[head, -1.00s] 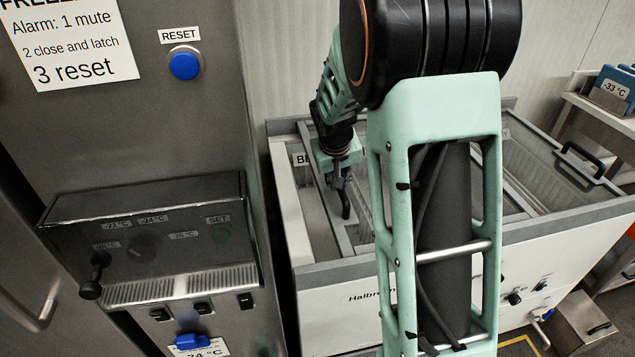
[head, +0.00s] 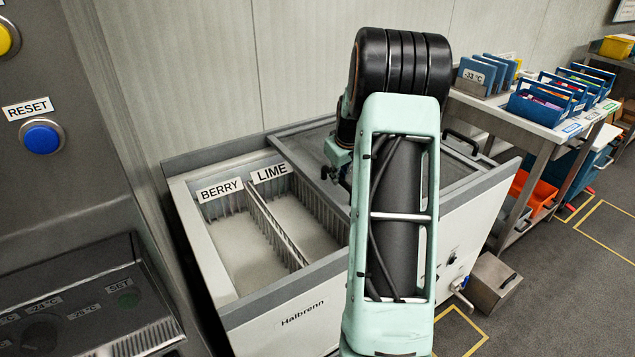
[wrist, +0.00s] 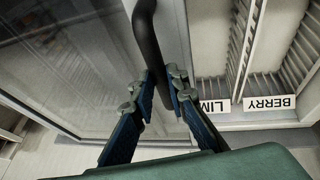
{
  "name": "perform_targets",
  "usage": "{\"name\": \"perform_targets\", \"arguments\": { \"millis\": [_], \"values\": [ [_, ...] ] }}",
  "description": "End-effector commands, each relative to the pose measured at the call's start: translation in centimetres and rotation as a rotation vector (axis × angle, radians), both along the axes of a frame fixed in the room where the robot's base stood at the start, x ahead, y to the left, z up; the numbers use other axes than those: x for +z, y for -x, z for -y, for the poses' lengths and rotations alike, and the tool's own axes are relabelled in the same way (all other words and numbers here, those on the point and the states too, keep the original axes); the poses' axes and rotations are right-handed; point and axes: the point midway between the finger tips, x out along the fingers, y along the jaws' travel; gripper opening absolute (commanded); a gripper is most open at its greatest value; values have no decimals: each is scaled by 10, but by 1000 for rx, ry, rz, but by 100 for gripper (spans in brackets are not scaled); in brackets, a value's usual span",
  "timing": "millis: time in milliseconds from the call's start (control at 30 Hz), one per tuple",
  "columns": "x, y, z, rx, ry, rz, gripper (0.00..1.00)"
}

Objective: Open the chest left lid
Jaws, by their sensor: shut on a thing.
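The chest (head: 235,320) has a grey rim and white walls. Its left lid (head: 312,147), a glass panel in a grey frame, is slid to the right, over the right half. The left half is uncovered. In the wrist view the lid (wrist: 70,65) fills the left side, with a black bar handle (wrist: 147,35) by its edge. My gripper (wrist: 164,82) is shut on this handle. In the head view my gripper (head: 335,175) is partly hidden behind my arm. The handle there is hard to make out.
BERRY (head: 220,190) and LIME (head: 270,173) labels mark two open compartments, split by a wire divider (head: 275,230). A control panel (head: 90,295) stands at left. A table (head: 535,130) with blue bins is at right, and a metal box (head: 492,283) sits on the floor.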

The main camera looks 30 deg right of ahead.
Motion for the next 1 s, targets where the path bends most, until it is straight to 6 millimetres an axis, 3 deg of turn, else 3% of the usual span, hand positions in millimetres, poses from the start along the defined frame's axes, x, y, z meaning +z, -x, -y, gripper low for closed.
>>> {"name": "perform_targets", "arguments": {
  "millis": [100, 233, 667, 700, 833, 1000],
  "values": [
    [0, 0, 19, -4, 2, 1, 0],
    [0, 0, 29, -2, 1, 0, 0],
    [0, 0, 32, 0, 1, 0, 0],
    [0, 0, 32, 0, 1, 0, 16],
    [0, 0, 32, 0, 1, 0, 30],
    [0, 0, 32, 0, 0, 0, 32]
  ]
}}
